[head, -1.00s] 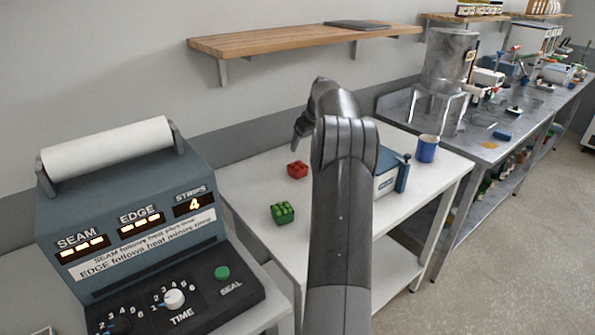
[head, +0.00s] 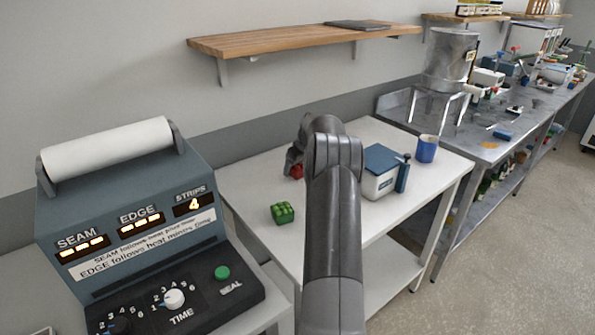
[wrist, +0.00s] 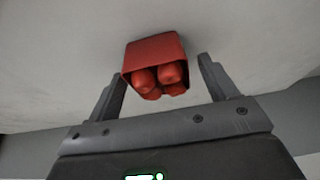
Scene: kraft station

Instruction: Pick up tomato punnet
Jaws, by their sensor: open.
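The tomato punnet, a small red box with several round red tomatoes (wrist: 155,52), sits on the white table between and just beyond my open fingers in the wrist view. My gripper (wrist: 162,82) is open, one finger to each side of the punnet, and nothing is held. In the head view, the punnet (head: 296,172) is partly hidden behind my arm's end. My fingertips cannot be made out clearly there.
A green punnet (head: 283,213) stands nearer on the same white table (head: 245,190). A white and blue box (head: 380,172) and a blue mug (head: 427,148) stand to the right. The sealing machine (head: 130,220) is at left, and a wooden shelf (head: 290,40) hangs above.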

